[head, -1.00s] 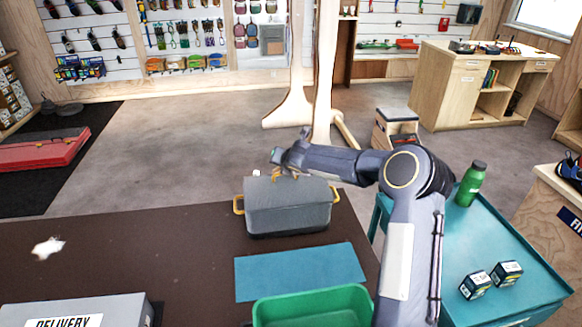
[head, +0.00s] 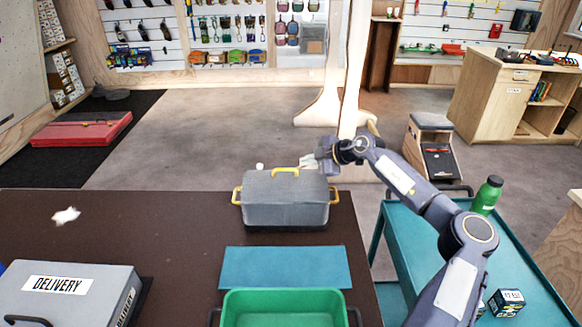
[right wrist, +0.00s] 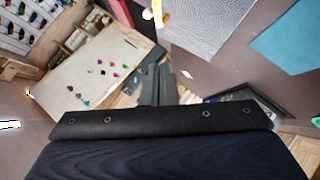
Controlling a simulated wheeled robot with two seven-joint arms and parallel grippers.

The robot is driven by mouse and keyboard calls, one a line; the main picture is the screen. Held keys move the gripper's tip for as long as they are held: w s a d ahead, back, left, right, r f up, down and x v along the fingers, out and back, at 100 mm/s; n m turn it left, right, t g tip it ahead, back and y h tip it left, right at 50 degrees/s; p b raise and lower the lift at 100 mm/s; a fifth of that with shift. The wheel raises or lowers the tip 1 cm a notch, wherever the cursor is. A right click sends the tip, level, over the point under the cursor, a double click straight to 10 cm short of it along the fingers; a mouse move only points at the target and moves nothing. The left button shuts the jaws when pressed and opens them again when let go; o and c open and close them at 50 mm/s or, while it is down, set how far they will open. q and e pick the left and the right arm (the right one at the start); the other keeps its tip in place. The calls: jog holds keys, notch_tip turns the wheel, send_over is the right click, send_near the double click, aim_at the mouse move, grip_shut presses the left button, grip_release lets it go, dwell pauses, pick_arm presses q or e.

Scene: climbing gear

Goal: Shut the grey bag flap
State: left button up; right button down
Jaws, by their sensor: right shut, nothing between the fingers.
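The grey bag (head: 285,212) with yellow side handles stands on the dark brown table behind the teal mat. Its grey flap (head: 262,186) lies across the top, with a yellow handle on its far edge; no open gap shows from here. In the right wrist view the flap's textured grey surface (right wrist: 212,22) fills the top, with a bit of yellow at its left. My right gripper (head: 309,162) is shut and empty, just behind and right of the flap's yellow handle. I cannot tell whether it touches the bag. My left gripper is not in view.
A teal mat (head: 285,268) and a green bin (head: 284,293) lie in front of the bag. A grey delivery box (head: 95,278) is at the front left. A teal cart (head: 402,240) with a green bottle (head: 487,195) stands at right. The table left of the bag is mostly clear.

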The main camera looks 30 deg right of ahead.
aim_at(282, 169)
jog(key=p+x, duration=0.2)
jog(key=x, duration=0.5)
jog(key=shift+w+a, duration=0.15)
jog(key=shift+w, duration=0.05)
jog(key=shift+w+d+f+p, duration=0.25)
jog(key=shift+w+f, duration=0.1)
jog(key=shift+f, duration=0.2)
jog(key=shift+w+d+f+p, duration=0.2)
jog(key=shift+w+f, duration=0.2)
jog(key=shift+f, duration=0.1)
jog(key=shift+w+d+f, duration=0.2)
jog(key=shift+w+f, duration=0.15)
jog(key=shift+f, duration=0.2)
